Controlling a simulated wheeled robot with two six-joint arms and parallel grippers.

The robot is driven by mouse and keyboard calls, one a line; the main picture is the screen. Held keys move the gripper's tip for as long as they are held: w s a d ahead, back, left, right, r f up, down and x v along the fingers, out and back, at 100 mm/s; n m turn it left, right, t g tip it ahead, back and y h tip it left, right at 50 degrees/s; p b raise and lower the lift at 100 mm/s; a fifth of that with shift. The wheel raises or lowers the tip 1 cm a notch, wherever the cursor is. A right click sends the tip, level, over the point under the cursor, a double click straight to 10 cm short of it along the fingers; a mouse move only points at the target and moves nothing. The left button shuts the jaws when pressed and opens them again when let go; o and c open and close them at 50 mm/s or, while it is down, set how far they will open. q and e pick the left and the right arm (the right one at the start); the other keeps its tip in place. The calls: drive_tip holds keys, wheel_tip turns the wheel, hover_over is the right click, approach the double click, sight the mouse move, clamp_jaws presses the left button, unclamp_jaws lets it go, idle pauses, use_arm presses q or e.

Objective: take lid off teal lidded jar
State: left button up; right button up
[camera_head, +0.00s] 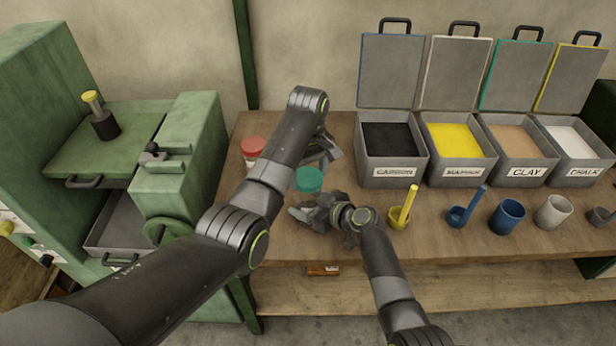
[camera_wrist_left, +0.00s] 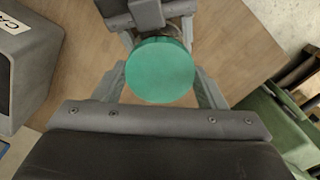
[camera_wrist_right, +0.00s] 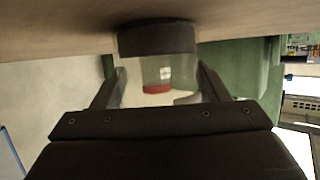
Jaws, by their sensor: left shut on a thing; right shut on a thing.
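The teal lid (camera_head: 309,179) is a flat round disc over the workbench. It sits between the fingers of my left gripper (camera_wrist_left: 160,85), which is shut on it. My right gripper (camera_head: 308,208) is lower and just in front of the lid, shut on the jar. In the right wrist view, which is upside down, the jar (camera_wrist_right: 155,40) stands between the fingers, with a dark band low down and what looks like clear glass above. In the head view the jar's body is mostly hidden by the right gripper. I cannot tell whether lid and jar touch.
A red-lidded jar (camera_head: 253,148) stands behind my left arm. Open bins, including carbon (camera_head: 392,175), line the back right. A green press (camera_head: 195,140) stands left.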

use_arm(q)
drive_tip(key=shift+r, duration=1.25)
use_arm(e)
drive_tip(key=o, duration=2)
drive_tip(key=shift+c, duration=0.2)
drive_tip(key=shift+d, duration=0.1)
